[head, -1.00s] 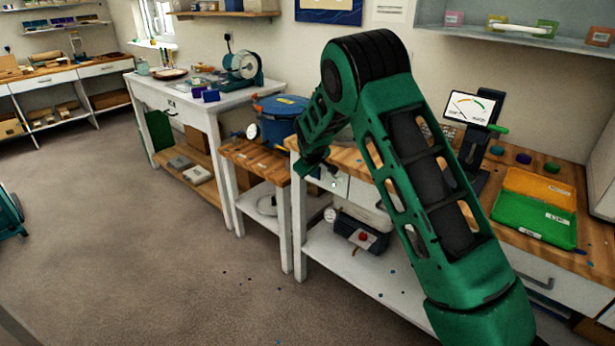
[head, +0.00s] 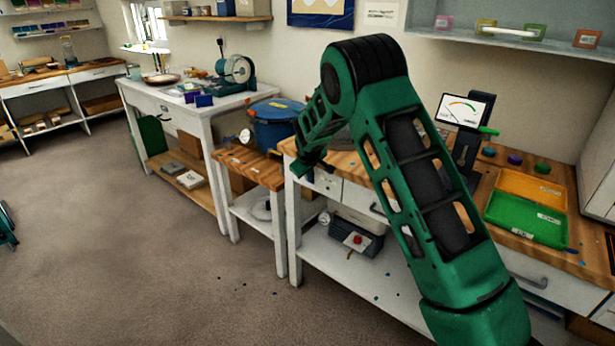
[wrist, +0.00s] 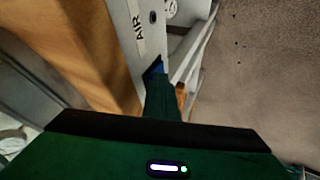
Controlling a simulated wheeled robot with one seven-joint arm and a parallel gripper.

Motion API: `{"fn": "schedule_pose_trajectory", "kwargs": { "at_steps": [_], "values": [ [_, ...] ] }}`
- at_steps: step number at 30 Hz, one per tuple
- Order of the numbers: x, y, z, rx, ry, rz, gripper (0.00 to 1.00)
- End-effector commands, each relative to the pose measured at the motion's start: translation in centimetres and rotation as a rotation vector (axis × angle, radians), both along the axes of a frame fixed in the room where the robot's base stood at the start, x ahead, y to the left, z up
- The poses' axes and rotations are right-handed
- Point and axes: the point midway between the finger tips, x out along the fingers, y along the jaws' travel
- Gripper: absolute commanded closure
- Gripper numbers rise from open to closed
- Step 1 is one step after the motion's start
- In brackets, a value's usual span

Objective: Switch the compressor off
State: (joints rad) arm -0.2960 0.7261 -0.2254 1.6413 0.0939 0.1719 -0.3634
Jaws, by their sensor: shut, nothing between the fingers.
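The compressor (head: 372,243) is a dark grey unit on the lower shelf of the wooden-topped bench, with a pale front panel and a red button (head: 357,239). My gripper (head: 299,173) is at the bench's left front corner, above and left of the compressor. In the wrist view its dark green finger (wrist: 162,98) is beside a pale panel (wrist: 138,38) marked AIR, with a small dark round spot on it. The fingers are shut and empty; I cannot tell whether they touch the panel. The compressor is not clearly seen in the wrist view.
A blue-lidded pot (head: 277,125) stands on a low wooden-topped stand left of my gripper. The bench holds a dial display (head: 464,111) and orange and green trays (head: 525,219). The floor (head: 150,265) in front is mostly clear.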

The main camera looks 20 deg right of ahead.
Motion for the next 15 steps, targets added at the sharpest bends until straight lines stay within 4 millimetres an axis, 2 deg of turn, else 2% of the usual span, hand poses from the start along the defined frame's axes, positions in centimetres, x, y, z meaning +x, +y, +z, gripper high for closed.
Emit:
{"fn": "schedule_pose_trajectory", "kwargs": {
  "at_steps": [9, 15],
  "values": [
    [0.1, 0.0, 1.4, 0.000, -0.003, -0.001, 1.00],
    [0.0, 0.0, 1.5, 0.000, -0.001, 0.000, 1.00]
  ]
}}
